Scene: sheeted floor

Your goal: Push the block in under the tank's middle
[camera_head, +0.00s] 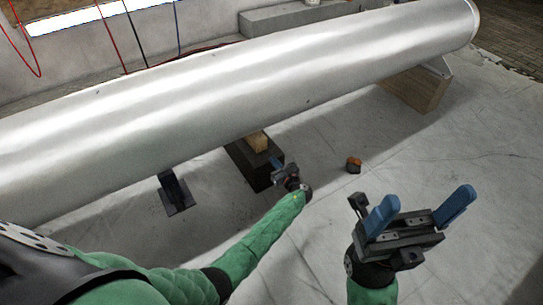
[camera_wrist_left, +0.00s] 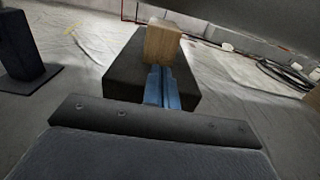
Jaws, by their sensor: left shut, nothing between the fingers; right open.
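The tank (camera_head: 210,95) is a long silver cylinder lying across the head view. A pale wooden block (camera_head: 258,141) sits on a dark support (camera_head: 243,160) at the tank's underside near its middle. In the left wrist view the block (camera_wrist_left: 162,41) stands on the dark support (camera_wrist_left: 124,73), its upper end near the tank. My left gripper (camera_head: 278,163) is shut and empty, with its blue fingers (camera_wrist_left: 161,88) pointing at the block's near face; I cannot tell whether they touch it. My right gripper (camera_head: 424,213) is open and empty, off to the right above the floor.
A larger wooden support (camera_head: 416,89) stands under the tank's right end. A dark stand (camera_head: 175,191) is left of my left gripper. A small orange and dark object (camera_head: 353,165) lies on the sheeted floor. The floor at right is mostly clear.

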